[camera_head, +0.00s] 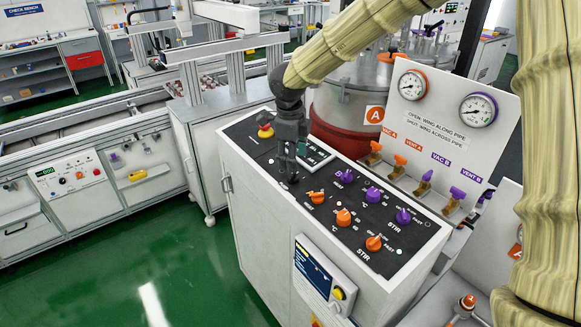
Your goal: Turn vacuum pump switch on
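A black control panel (352,222) lies on top of a white cabinet (262,235). My gripper (289,177) points down at the panel's left part, its dark fingers at or just above the surface. I cannot tell whether it touches the panel, is open or shut, or holds anything. No vacuum pump switch can be made out; the panel under and behind my gripper is hidden. A red and yellow emergency stop button (266,131) is behind the gripper to the left, and a small display (316,153) is just right of it.
Purple knobs (373,194) and orange knobs (343,217) labelled STIR and HEAT cover the panel's right. Behind them stand a gauge board (438,135) with valve wings and a steel vessel (352,98) marked A. My arm arches above the panel. Green floor (190,255) is clear at left.

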